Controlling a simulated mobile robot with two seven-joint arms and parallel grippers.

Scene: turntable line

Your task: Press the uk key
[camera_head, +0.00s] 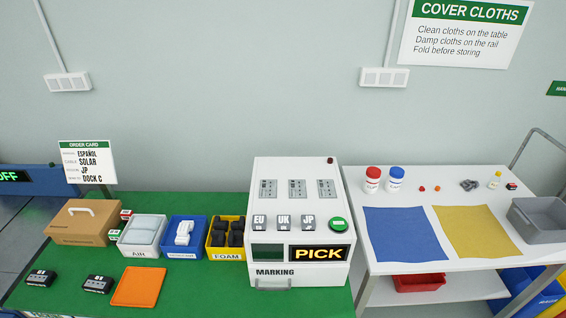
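The UK key (284,222) is the middle one of three grey keys on the sloped front of the white marking machine (297,175). The EU key (259,222) is on its left and the JP key (308,222) on its right. A round green button (338,224) sits right of the JP key. Neither of my grippers shows in the head view, and nothing covers the keys.
Left of the machine on the green table (210,290) stand bins for air (142,251), a blue one (171,251) and foam (226,257), plus a cardboard box (88,224). An orange mat (137,287) and two dark devices lie in front. A white table (385,265) with cloths is right.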

